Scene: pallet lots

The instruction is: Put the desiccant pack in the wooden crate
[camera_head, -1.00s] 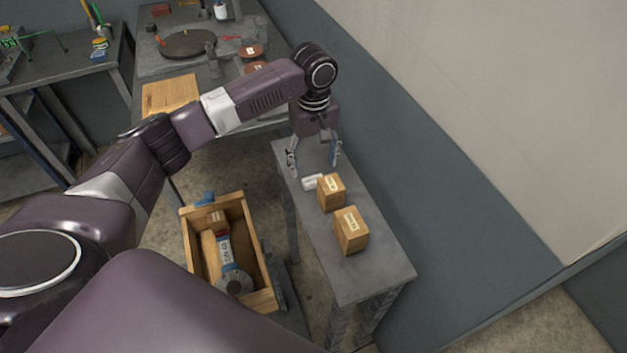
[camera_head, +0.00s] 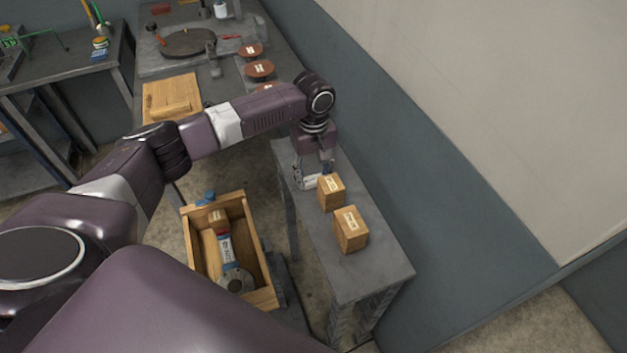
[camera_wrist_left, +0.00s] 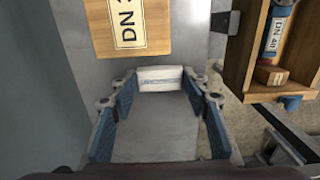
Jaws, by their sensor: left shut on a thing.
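The desiccant pack is a small white packet (camera_wrist_left: 160,78) between the fingertips of my left gripper (camera_wrist_left: 158,90) in the left wrist view. My left gripper (camera_head: 313,177) points down over the narrow grey table in the head view, and its fingers are closed on the pack, partly hiding it there. The wooden crate (camera_head: 258,257) stands open, lower and to the left of that table. Its side also shows at the right of the wrist view (camera_wrist_left: 239,52). My right gripper is not in view.
Two labelled cardboard-brown boxes (camera_head: 332,193) (camera_head: 351,231) stand on the grey table (camera_head: 372,279), one right beside my left gripper. The crate holds a blue-and-white labelled part (camera_head: 226,250), a small brown box and a grey round flange. A workbench stands behind.

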